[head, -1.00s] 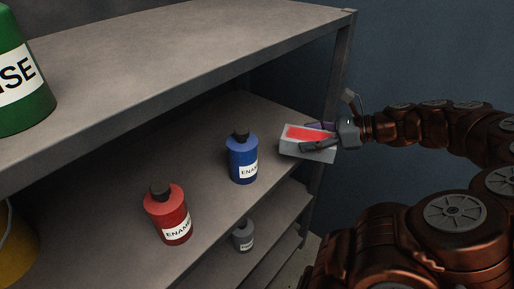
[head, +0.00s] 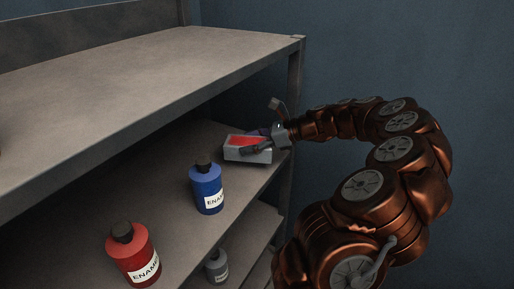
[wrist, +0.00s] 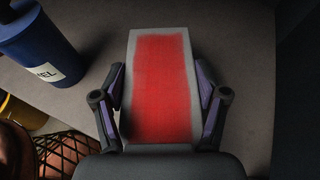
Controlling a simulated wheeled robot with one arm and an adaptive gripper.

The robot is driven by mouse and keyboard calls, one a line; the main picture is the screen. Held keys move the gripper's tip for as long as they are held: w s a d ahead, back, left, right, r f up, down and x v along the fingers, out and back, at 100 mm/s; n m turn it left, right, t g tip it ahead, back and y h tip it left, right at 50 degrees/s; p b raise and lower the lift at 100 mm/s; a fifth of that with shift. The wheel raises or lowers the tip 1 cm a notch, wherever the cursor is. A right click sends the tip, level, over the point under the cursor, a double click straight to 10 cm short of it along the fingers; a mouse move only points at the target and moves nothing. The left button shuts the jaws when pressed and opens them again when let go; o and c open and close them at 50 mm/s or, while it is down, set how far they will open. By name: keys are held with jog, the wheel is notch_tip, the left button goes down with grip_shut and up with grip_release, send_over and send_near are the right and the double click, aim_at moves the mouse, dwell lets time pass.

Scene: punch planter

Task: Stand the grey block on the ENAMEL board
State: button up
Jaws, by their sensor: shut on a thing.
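The grey block (head: 258,156), with a red patch on its top face, is held in my gripper (head: 253,142) at the right end of the ENAMEL board (head: 165,190). In the wrist view the block (wrist: 160,38) lies lengthwise between the two fingers, red face toward the camera. My gripper (wrist: 160,86) is shut on its sides. The block lies flat, long side level. I cannot tell whether its underside touches the board. The board's bare surface (wrist: 245,50) shows around it in the wrist view.
A blue ENAMEL bottle (head: 207,187) stands left of and nearer than the block; it also shows in the wrist view (wrist: 35,40). A red ENAMEL bottle (head: 130,255) stands farther left. A grey bottle (head: 217,268) is on a lower board. The top board (head: 130,95) overhangs.

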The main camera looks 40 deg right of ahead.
aim_at(242, 136)
jog(key=shift+w+d+f, duration=0.1)
jog(key=shift+w+d, duration=0.05)
jog(key=shift+w, duration=0.95)
jog(key=shift+w+d, duration=0.15)
jog(key=shift+w, duration=0.95)
jog(key=shift+f, duration=1.75)
jog(key=o, duration=1.8)
jog(key=shift+f, duration=0.15)
jog(key=v, duration=0.7)
jog(key=shift+s+d+r, duration=0.15)
jog(key=shift+s+r, duration=0.05)
jog(key=shift+r, duration=0.05)
